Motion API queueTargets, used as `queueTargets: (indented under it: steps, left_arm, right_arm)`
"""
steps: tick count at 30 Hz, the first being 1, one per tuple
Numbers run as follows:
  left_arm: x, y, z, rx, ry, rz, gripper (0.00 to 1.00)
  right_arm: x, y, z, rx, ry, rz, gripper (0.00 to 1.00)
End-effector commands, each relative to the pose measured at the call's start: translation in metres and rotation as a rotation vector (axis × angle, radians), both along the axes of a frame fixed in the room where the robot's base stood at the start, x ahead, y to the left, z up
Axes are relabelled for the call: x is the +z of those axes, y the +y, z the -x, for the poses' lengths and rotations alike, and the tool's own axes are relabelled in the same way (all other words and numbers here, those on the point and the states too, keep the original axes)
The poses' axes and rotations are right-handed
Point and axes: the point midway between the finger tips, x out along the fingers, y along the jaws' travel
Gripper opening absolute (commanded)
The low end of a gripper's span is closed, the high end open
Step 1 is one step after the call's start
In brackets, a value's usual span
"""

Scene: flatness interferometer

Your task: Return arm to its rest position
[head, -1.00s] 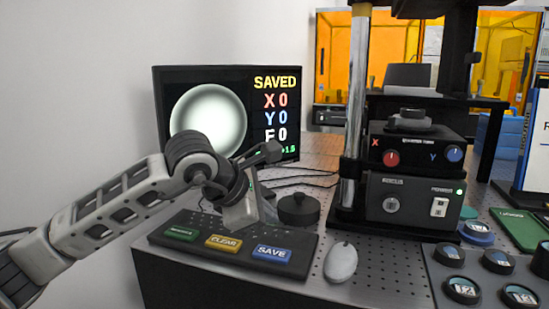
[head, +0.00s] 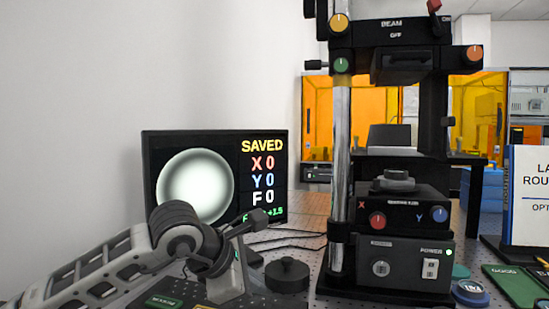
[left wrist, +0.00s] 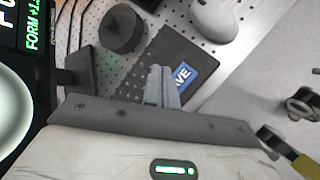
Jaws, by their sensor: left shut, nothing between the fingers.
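My left arm comes in from the lower left in the head view. My left gripper (head: 228,281) hangs in front of the monitor's lower right corner, above the dark button pad (head: 185,290). Its fingertips are not clear there. In the left wrist view the left gripper's fingers (left wrist: 161,70) are shut together and empty. They overlap the pad beside the blue SAVE button (left wrist: 182,77); whether they touch it I cannot tell. My right gripper is not in view.
The monitor (head: 265,185) reads SAVED with X, Y and F at 0. A round black knob (head: 287,275) stands right of the gripper. The interferometer (head: 405,215) stands farther right. A pale mouse (left wrist: 214,18) lies beyond the pad. Dark cables run behind the knob.

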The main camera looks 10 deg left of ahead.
Motion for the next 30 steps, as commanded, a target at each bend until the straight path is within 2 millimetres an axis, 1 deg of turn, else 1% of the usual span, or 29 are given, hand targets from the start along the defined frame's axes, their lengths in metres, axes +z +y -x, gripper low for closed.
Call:
queueTargets:
  steps: [2,5,6,8,9,11,12,13,14,15,16,17,18,19,20,21,22,23,24,25,26,27,29,30]
  left_arm:
    - [-0.008,-0.011,0.005,-0.026,0.028,0.04,0.0]
    - [-0.029,-0.049,0.025,-0.111,0.125,0.203,0.0]
    - [-0.038,-0.071,0.039,-0.154,0.185,0.307,0.0]
    - [-0.047,-0.106,0.065,-0.212,0.301,0.512,0.0]
    - [-0.048,-0.128,0.083,-0.24,0.392,0.679,0.0]
    - [-0.042,-0.152,0.107,-0.251,0.528,0.93,0.0]
    - [-0.035,-0.161,0.118,-0.238,0.617,1.1,0.0]
    - [-0.03,-0.166,0.123,-0.216,0.685,1.228,0.0]
    - [-0.025,-0.167,0.127,-0.186,0.751,1.356,0.0]
    - [-0.019,-0.166,0.129,-0.133,0.838,1.525,0.0]
    - [-0.016,-0.163,0.129,-0.08,0.905,1.653,0.0]
    - [-0.016,-0.157,0.127,-0.017,0.968,1.779,0.0]
    - [-0.019,-0.147,0.122,0.081,1.048,1.943,0.0]
    - [-0.024,-0.138,0.118,0.167,1.107,2.063,0.0]
    - [-0.032,-0.129,0.114,0.263,1.162,2.18,0.0]
    - [-0.048,-0.114,0.11,0.408,1.231,2.33,0.0]
    - [-0.063,-0.103,0.107,0.528,1.277,2.437,0.0]
    - [-0.08,-0.092,0.107,0.659,1.32,2.538,0.0]
    - [-0.107,-0.077,0.109,0.853,1.371,2.663,0.0]
    - [-0.128,-0.067,0.113,-0.941,-1.317,-2.581,0.0]
    - [-0.148,-0.058,0.12,-1.003,-1.245,-2.46,0.0]
    - [-0.173,-0.049,0.13,-1.069,-1.158,-2.309,0.0]
    - [-0.208,-0.039,0.15,-1.149,-1.042,-2.109,0.0]
    - [-0.228,-0.034,0.163,-1.188,-0.975,-1.993,0.0]
  right_arm:
    - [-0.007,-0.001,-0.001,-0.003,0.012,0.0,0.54]
    - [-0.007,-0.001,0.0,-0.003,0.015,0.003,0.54]
    - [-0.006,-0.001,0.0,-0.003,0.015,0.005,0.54]
    - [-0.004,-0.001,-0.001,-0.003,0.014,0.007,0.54]
    - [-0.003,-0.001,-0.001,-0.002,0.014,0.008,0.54]
    - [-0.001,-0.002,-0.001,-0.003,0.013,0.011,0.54]
    - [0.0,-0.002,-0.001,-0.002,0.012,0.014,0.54]
    - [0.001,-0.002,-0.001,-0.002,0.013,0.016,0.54]
    - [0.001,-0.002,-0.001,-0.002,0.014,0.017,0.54]
    - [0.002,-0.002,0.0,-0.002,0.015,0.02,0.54]
    - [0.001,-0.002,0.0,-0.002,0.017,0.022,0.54]
    - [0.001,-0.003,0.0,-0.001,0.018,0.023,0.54]
    - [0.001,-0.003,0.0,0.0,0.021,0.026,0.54]
    - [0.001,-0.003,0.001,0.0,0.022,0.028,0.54]
    - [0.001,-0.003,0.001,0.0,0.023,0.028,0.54]
    - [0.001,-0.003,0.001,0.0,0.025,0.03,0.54]
    - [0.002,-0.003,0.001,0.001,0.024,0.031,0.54]
    - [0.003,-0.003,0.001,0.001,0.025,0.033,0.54]
    - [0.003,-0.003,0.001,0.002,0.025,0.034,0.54]
    - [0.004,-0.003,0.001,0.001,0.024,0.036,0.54]
    - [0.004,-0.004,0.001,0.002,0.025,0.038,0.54]
    - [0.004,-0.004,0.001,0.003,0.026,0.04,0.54]
    - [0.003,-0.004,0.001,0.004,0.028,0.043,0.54]
    - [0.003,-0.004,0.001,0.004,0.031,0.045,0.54]
